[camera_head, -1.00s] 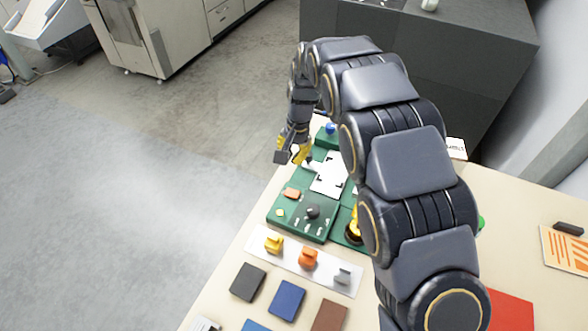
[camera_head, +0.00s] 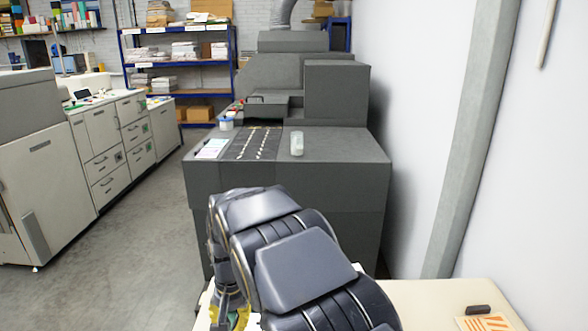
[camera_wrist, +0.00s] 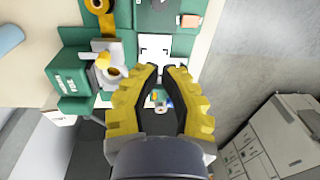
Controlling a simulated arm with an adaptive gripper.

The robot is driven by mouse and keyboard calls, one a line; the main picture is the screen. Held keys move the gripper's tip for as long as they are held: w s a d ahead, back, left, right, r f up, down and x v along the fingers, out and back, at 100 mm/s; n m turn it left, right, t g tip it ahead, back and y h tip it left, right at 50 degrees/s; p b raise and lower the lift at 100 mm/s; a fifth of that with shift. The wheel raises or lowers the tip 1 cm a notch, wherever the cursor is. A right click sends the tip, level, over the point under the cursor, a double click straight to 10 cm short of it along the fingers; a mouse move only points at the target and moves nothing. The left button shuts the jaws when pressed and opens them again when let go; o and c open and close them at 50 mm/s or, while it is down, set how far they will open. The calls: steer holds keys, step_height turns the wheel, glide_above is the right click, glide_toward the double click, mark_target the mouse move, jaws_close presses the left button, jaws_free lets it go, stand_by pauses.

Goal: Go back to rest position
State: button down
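My gripper (camera_wrist: 161,70) has yellow fingers with dark inner pads. In the wrist view the fingers are apart, with a gap between the tips and nothing held. They are above a green board (camera_wrist: 155,20) that carries a white sheet (camera_wrist: 154,48) with dark marks. In the head view only a bit of the yellow fingers shows at the bottom edge, beside my dark arm. The fingertips' height above the board cannot be told.
A dark grey machine (camera_head: 290,180) stands beyond the table (camera_head: 440,295). Pale cabinets (camera_head: 105,150) are at the left, a wall at the right. Grey floor lies between.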

steer(key=s+d+r+g, duration=0.1)
steer(key=s+d+r, duration=0.3)
steer(key=s+d, duration=0.45)
steer(key=s+d+r, duration=0.5)
steer(key=s+d, duration=0.3)
steer(key=d, duration=0.2)
steer(key=s+d+f, duration=0.1)
steer(key=s+d, duration=0.3)
steer(key=s, duration=0.7)
steer(key=shift+g+h, duration=0.4)
